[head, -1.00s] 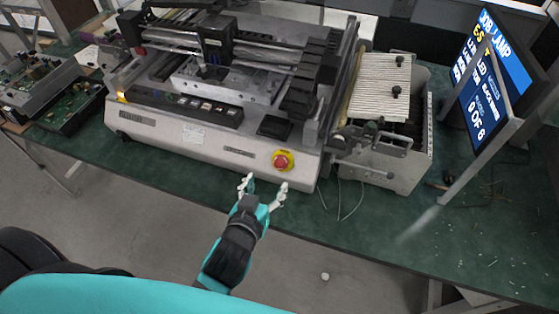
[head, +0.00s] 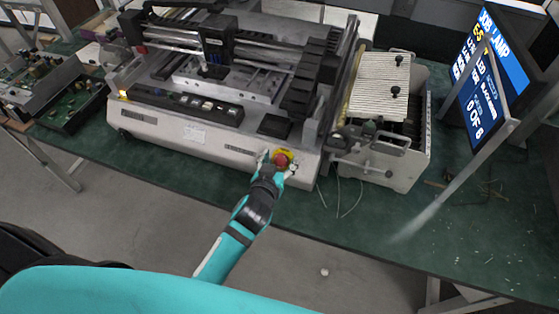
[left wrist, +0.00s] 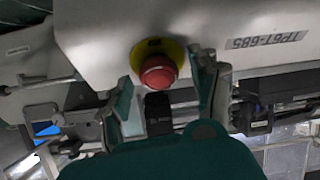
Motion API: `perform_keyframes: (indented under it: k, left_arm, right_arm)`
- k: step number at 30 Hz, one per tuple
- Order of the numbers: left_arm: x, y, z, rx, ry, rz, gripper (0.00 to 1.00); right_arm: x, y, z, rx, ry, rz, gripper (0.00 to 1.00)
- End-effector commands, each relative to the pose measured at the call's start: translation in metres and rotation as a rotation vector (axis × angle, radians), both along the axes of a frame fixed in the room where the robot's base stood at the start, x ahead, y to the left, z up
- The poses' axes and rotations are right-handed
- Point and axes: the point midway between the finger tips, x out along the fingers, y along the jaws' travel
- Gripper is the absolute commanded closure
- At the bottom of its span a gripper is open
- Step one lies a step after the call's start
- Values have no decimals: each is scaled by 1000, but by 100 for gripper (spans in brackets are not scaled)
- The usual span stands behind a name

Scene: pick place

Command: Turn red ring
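The red ring is the red round knob (head: 281,159) on a yellow disc, on the front face of the white machine (head: 215,140). In the left wrist view the knob (left wrist: 157,72) stands out from its yellow backing (left wrist: 145,50). The right gripper is not in view.
A panel of buttons (head: 185,103) lies left of the knob on the machine. A grey unit with a ribbed top (head: 380,85) stands to its right. A screen on a stand (head: 490,80) is at the far right. The green table (head: 330,225) is mostly bare in front.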

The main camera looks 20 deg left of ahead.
Motion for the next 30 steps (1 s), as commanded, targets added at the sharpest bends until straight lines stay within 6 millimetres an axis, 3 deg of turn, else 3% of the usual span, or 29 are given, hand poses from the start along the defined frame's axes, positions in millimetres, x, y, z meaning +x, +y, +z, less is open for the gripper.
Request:
perform_keyframes:
  k: [2, 12, 20, 30]
  left_arm:
    - [0, 0, 0, 0, 0, 0, 49]
    - [0, 0, 0, 0, 0, 0, 93]
    - [0, 0, 2, 24, -1, -21, 94]
    - [0, 1, 5, 183, -5, -152, 94]
  right_arm:
    - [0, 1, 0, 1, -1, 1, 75]
    - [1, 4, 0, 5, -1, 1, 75]
    - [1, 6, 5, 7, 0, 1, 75]
    - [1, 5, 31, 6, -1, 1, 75]
